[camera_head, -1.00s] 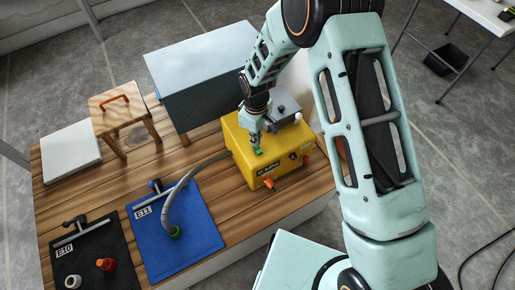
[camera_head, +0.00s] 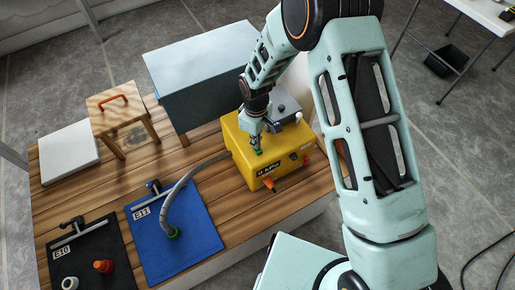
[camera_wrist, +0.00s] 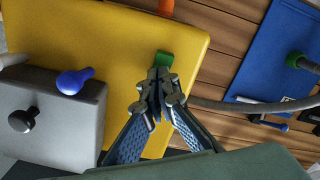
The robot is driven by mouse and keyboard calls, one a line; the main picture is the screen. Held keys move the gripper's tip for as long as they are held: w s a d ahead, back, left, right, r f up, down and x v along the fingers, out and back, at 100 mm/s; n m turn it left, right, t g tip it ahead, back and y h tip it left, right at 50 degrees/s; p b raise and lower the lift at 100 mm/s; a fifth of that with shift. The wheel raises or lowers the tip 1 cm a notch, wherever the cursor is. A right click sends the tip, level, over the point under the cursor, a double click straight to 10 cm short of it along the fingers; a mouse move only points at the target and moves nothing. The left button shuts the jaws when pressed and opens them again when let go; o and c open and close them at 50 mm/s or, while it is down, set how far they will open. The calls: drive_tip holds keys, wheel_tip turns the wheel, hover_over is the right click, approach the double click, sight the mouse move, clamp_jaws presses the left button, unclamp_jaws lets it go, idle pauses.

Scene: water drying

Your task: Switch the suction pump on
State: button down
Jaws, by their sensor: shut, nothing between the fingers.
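The yellow suction pump (camera_head: 258,168) stands on the wooden table, with a dark label or display on its front that seems to read "0 kPa". A green switch (camera_head: 258,152) sits on its top face. My gripper (camera_head: 256,146) is shut and empty, pointing down at the green switch. In the wrist view my gripper's fingertips (camera_wrist: 160,76) are right at the near edge of the green switch (camera_wrist: 164,58) and cover part of it. I cannot tell whether they touch it or which way it is set.
A grey box (camera_head: 285,105) with knobs adjoins the pump's back; a blue knob (camera_wrist: 72,80) shows beside it. A grey hose (camera_head: 178,190) runs from the pump to the blue mat (camera_head: 190,250). An orange part (camera_head: 268,183) juts from the pump's front. A large blue-grey box (camera_head: 195,95) stands behind.

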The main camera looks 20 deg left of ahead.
drive_tip(key=shift+r+p, duration=1.75)
drive_tip(key=shift+r, duration=1.7)
